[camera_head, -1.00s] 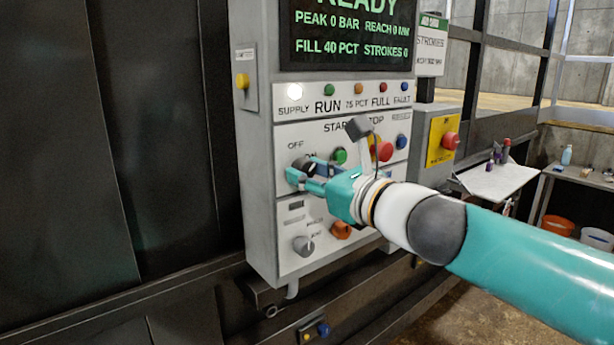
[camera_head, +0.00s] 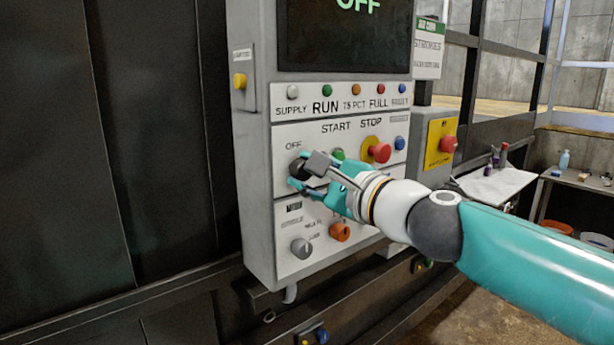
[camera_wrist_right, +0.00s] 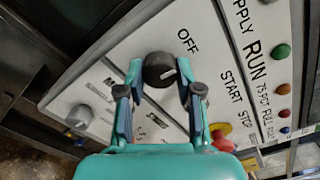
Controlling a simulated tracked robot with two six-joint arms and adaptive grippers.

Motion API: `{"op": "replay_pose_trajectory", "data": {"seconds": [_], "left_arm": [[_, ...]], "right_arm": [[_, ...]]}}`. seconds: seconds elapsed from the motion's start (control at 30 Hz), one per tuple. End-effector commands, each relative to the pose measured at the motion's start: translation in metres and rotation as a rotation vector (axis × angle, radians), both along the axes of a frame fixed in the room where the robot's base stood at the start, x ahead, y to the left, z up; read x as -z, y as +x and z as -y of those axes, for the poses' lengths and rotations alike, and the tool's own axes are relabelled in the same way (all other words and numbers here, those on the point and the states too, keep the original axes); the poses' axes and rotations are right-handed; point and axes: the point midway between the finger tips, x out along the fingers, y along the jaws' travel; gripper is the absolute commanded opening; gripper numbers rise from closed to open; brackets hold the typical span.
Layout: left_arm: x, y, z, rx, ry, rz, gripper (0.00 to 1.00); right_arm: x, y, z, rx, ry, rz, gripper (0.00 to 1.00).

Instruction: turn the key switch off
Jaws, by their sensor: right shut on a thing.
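The key switch (camera_head: 297,168) is a dark round knob under the word OFF on the grey control panel (camera_head: 258,200). In the right wrist view the knob (camera_wrist_right: 159,69) sits between my fingertips, with a light mark on its face pointing toward the OFF label. My right gripper (camera_head: 296,174) is shut on the knob, fingers on both sides of it; it also shows in the right wrist view (camera_wrist_right: 161,82). The screen (camera_head: 345,40) at the top of the panel reads OFF, and the lamps in the row below look unlit. My left gripper is not in view.
Beside the knob are a green start button (camera_head: 338,154) and a red stop button (camera_head: 380,152). Below are a grey selector (camera_head: 301,248) and an orange knob (camera_head: 340,232). A red emergency button (camera_head: 448,144) on yellow is at the right. A side table (camera_head: 497,184) stands beyond.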

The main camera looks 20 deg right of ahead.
Motion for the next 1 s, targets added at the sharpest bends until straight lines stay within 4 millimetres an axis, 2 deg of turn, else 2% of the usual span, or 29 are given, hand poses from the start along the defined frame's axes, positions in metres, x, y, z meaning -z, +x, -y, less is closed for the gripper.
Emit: {"op": "replay_pose_trajectory", "data": {"seconds": [0.23, 0.67, 0.7, 0.8, 1.0], "left_arm": [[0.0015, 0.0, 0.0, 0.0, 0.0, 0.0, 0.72], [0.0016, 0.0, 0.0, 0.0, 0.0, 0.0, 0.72], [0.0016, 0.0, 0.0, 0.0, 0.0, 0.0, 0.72], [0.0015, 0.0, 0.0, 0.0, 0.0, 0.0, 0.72], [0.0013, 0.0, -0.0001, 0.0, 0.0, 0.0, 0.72]], "right_arm": [[0.0047, 0.0004, -0.0029, -0.008, -0.062, 0.013, 0.0], [0.0056, 0.0005, -0.0039, -0.011, -0.071, 0.014, 0.0], [0.0055, 0.0005, -0.004, -0.011, -0.07, 0.014, 0.41], [0.0047, 0.0004, -0.0036, -0.01, -0.07, 0.016, 0.58], [0.0027, 0.0002, -0.0023, -0.006, -0.068, 0.019, 0.6]]}}
